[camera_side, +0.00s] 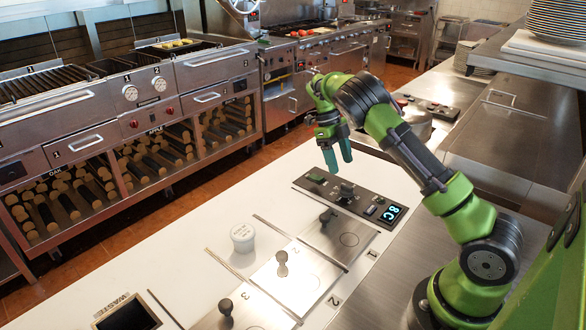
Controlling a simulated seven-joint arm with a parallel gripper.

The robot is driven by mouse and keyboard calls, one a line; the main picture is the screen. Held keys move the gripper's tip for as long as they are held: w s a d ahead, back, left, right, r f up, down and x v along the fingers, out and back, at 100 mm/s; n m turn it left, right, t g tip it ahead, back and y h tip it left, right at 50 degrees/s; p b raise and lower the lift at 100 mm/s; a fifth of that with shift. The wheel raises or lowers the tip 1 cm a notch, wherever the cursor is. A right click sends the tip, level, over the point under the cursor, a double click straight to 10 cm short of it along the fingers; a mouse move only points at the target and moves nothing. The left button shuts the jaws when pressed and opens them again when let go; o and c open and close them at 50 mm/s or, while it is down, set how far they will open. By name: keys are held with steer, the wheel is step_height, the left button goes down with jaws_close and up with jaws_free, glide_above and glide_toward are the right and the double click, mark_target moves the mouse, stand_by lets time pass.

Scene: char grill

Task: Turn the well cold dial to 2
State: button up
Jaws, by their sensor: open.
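A dark control panel (322,184) is set in the white counter, with a blue-lit display (391,214) that seems to read 8C. A dark knob (346,190), which looks like the well cold dial, stands up near the panel's middle. Its pointer and scale marks are too small to read. My gripper (339,165) is open and empty, with its green fingers pointing down. In the picture it is just above the knob and apart from it. The exact gap is hard to judge from this one view.
Knobbed steel lids (298,279) lie in the counter in front of the panel, beside a small white tub (243,238). A waste opening (127,314) is at the lower left. A raised steel shelf with plates (556,18) stands at the upper right.

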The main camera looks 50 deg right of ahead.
mark_target(347, 185)
steer(key=x, duration=0.7)
steer(key=shift+s+f, duration=0.1)
steer(key=c, duration=1)
